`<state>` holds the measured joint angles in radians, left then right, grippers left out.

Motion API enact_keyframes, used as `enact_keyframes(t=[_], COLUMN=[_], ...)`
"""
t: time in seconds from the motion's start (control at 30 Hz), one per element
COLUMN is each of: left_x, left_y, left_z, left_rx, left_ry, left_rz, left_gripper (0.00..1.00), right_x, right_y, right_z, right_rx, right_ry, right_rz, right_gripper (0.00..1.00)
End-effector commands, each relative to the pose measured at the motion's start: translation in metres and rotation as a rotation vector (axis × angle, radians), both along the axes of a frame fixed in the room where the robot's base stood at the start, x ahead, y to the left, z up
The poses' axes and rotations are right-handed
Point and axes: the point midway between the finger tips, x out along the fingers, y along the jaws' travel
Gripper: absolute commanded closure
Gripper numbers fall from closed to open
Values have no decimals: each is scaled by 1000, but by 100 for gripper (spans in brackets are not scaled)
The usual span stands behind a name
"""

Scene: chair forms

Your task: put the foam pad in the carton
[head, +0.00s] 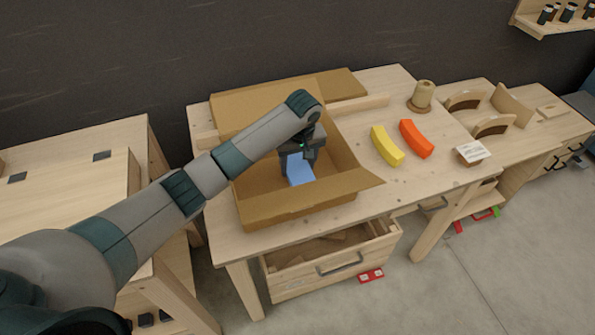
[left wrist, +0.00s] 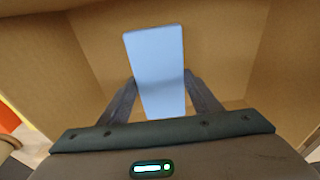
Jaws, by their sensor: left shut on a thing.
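The foam pad (head: 299,168) is a light blue block. My left gripper (head: 297,160) is shut on it, pointing down inside the open carton. In the left wrist view the pad (left wrist: 155,70) stands between the two dark fingers (left wrist: 162,98), with brown cardboard walls around it. The carton (head: 345,182) is brown with its flaps folded out, and it stands on the wooden workbench (head: 420,180). Whether the pad touches the carton floor I cannot tell. My right gripper is not in view.
A yellow curved piece (head: 387,146) and an orange curved piece (head: 416,139) lie right of the carton. A spool (head: 423,96) and a small white-topped block (head: 472,152) stand further right. An open drawer (head: 330,258) juts out below the bench front.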

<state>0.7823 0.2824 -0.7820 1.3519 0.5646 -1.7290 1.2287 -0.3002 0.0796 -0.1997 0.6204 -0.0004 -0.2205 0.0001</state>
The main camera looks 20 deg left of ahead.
Motion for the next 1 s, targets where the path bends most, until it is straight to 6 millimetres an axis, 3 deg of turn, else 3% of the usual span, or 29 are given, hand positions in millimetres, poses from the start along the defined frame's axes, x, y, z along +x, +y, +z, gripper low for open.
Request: enact_keyframes(t=[0.33,0.7,1.0], left_x=[0,0,0], left_y=[-1,-1,0], left_z=[-2,-37,-39], left_rx=[-1,-1,0], left_ry=[-1,0,-1], left_rz=[0,-1,-1], left_gripper=[63,63,63], right_x=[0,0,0], right_y=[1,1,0], right_z=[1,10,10], right_rx=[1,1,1], right_ry=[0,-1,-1], right_rz=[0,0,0], right_gripper=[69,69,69])
